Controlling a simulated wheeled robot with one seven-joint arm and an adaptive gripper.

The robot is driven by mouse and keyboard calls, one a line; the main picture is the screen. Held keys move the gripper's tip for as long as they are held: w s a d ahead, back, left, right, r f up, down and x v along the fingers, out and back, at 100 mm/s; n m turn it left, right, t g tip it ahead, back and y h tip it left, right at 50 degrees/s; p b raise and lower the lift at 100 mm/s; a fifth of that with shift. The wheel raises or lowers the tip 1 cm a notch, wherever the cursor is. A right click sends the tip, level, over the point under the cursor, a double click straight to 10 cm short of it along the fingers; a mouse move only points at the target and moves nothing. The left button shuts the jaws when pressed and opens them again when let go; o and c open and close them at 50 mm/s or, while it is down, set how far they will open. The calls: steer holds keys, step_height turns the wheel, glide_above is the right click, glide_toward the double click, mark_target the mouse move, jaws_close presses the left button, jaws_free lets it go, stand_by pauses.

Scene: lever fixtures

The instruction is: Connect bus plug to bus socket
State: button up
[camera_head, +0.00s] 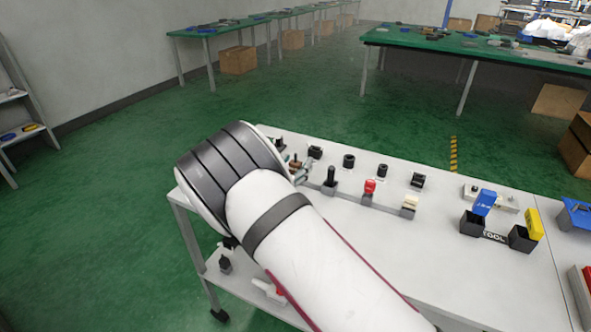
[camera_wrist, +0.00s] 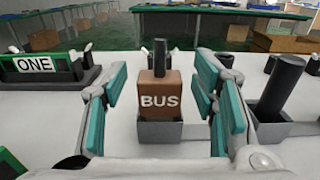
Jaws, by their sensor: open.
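In the wrist view, a brown block marked BUS (camera_wrist: 160,98), which looks like the bus plug, stands upright in a grey holder (camera_wrist: 160,131). A dark stem rises from its top. My gripper (camera_wrist: 166,88) is open, with its teal-padded fingers on the left and right of the block and visible gaps on both sides. I cannot make out a socket marked BUS in either view.
A black handle (camera_wrist: 281,88) in a grey holder stands close on the right.

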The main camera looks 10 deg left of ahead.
steer(key=shift+w, duration=0.1)
steer(key=shift+c, duration=0.3)
steer(key=c, duration=1.1)
steer(key=shift+o, duration=0.2)
steer(key=shift+r, duration=0.1)
